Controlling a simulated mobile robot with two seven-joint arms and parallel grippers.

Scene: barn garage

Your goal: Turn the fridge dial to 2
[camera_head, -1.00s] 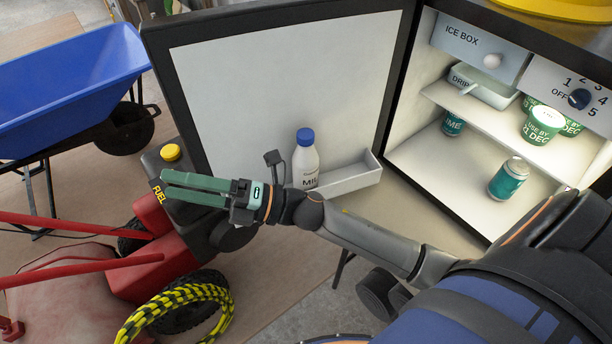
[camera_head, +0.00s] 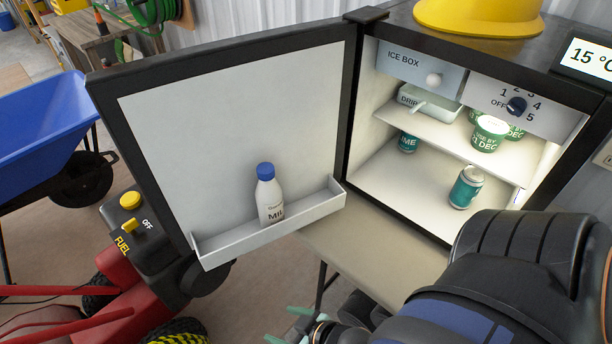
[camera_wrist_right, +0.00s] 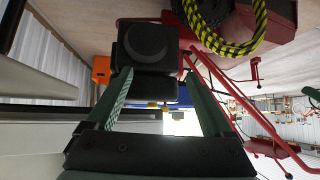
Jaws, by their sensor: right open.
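My left gripper is not in view.
A milk bottle (camera_head: 269,195) stands in the door shelf (camera_head: 300,218). Cans (camera_head: 466,187) and tubs (camera_head: 489,134) sit inside, near an ICE BOX flap (camera_head: 420,68). A yellow hard hat (camera_head: 478,15) and a temperature display (camera_head: 590,58) are on top. A red machine (camera_head: 120,300) stands left.

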